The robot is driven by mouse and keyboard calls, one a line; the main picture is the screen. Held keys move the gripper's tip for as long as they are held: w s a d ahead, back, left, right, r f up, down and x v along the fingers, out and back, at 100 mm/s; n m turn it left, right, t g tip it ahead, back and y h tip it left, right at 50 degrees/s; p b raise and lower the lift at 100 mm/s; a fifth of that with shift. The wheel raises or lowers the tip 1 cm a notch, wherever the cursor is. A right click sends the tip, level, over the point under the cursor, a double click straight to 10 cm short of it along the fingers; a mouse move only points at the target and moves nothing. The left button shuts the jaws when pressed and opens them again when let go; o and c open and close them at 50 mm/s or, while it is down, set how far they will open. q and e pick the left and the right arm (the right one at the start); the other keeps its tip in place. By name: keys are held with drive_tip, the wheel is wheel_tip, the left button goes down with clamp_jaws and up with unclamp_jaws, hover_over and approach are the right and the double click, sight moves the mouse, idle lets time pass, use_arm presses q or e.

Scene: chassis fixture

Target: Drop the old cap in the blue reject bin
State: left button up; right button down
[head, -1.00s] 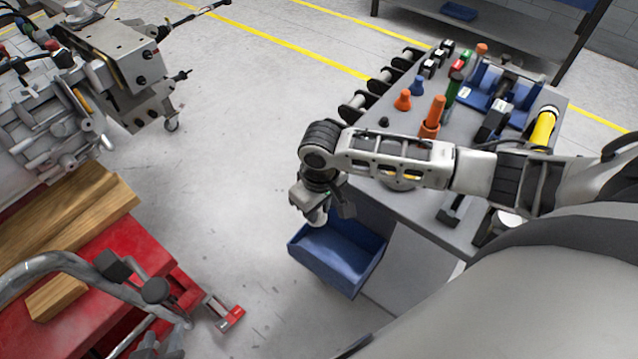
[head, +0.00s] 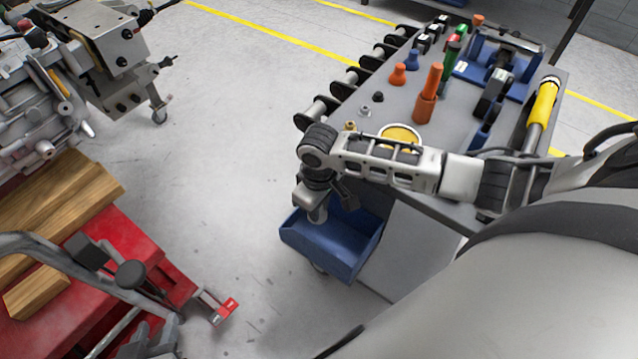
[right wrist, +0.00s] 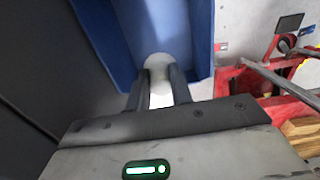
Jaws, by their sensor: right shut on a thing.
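My right gripper (head: 322,212) is shut on the old cap. The cap shows in the right wrist view as a pale rounded piece (right wrist: 158,64) between the two dark fingertips, which hide part of it. The blue reject bin (head: 335,248) hangs at the near left end of the grey workbench. In the head view the gripper overlaps the bin's upper left part. In the right wrist view the bin (right wrist: 103,35) lies behind and beyond the cap. The height gap is unclear. A grey and black part at the bottom left seems to be my left gripper (head: 150,340); its fingers are unclear.
The workbench (head: 385,108) carries orange, blue and green tools, a yellow disc (head: 400,133) and a yellow-handled tool (head: 542,105). A red cart (head: 105,245) with wooden blocks stands left. A metal assembly (head: 105,60) stands behind it. The floor between is clear.

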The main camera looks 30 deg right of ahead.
drive_tip(key=c, duration=1.2)
unclamp_jaws()
drive_tip(key=shift+o, duration=0.2)
drive_tip(key=shift+r, duration=0.1)
wheel_tip(320, 180, up, 16)
drive_tip(key=p, duration=0.2)
drive_tip(key=s+a+f+t+y, duration=0.3)
drive_tip(key=a+f+t+y, duration=0.1)
drive_tip(key=a+f, duration=0.55)
drive_tip(key=s+d+m+t+h, duration=0.1)
drive_tip(key=s+d+m+t, duration=0.1)
drive_tip(key=s+t, duration=0.4)
drive_tip(key=shift+s+f, duration=0.35)
drive_tip(key=shift+s, duration=0.1)
